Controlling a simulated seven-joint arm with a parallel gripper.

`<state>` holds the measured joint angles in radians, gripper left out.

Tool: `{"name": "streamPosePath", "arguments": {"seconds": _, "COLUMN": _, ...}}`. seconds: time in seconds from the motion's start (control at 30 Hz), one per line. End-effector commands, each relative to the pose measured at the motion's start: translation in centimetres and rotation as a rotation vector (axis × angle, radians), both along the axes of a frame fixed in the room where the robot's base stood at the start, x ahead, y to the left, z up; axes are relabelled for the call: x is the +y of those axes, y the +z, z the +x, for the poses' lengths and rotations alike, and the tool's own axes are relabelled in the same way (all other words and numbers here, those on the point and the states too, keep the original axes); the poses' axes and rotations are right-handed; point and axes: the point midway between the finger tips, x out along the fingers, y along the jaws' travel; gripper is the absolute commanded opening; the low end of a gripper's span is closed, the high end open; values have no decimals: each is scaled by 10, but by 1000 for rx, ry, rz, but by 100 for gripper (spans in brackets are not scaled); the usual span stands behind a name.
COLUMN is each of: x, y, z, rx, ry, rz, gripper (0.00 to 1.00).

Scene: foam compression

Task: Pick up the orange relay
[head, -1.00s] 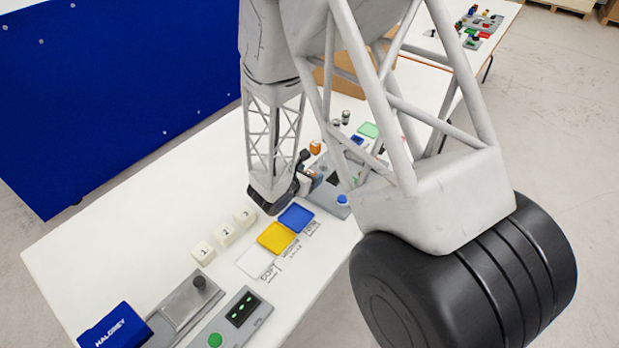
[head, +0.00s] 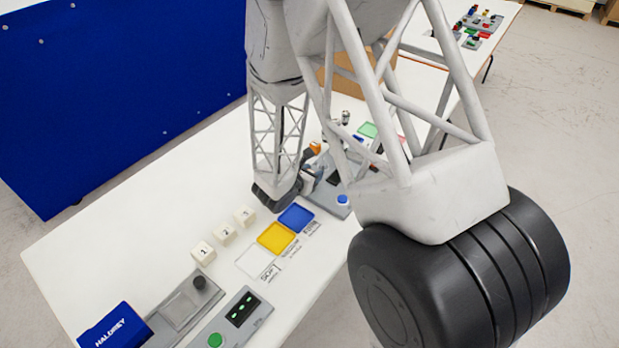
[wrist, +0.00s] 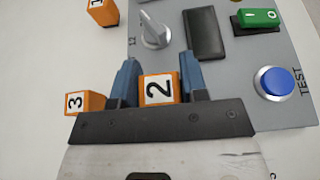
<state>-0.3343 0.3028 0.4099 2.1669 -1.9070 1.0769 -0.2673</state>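In the wrist view, an orange relay with a white label reading 2 (wrist: 158,88) sits between the two blue fingers of my gripper (wrist: 157,62). The fingers lie close against both its sides with no clear gap, so I take my gripper as shut on it. Its near end is hidden by the dark palm. A second orange relay marked 3 (wrist: 95,103) lies left of the left finger, partly covered by the palm. A third, marked 1 (wrist: 101,14), stands farther off at top left. In the head view my gripper (head: 311,181) is small beside the panel; an orange relay shows behind it.
A grey panel (wrist: 223,95) with a knob, black display, green switch (wrist: 258,19) and blue TEST button (wrist: 273,83) lies right of my gripper. Blue (head: 297,217) and yellow (head: 276,238) squares and white numbered cubes (head: 224,233) occupy the table's near left.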

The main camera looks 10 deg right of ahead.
Motion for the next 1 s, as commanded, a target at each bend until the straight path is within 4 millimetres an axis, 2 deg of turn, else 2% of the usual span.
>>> {"name": "streamPosePath", "arguments": {"seconds": 0.03, "x": 0, "y": 0, "z": 0, "rx": 0, "ry": 0, "rz": 0, "gripper": 32}}
{"name": "streamPosePath", "arguments": {"seconds": 0.2, "x": 0, "y": 0, "z": 0, "rx": 0, "ry": 0, "rz": 0, "gripper": 9}}
{"name": "streamPosePath", "arguments": {"seconds": 0.67, "x": 0, "y": 6, "z": 0, "rx": -1, "ry": -1, "rz": 1, "gripper": 9}}
{"name": "streamPosePath", "arguments": {"seconds": 1.0, "x": 0, "y": 33, "z": 0, "rx": -2, "ry": 0, "rz": 1, "gripper": 9}}
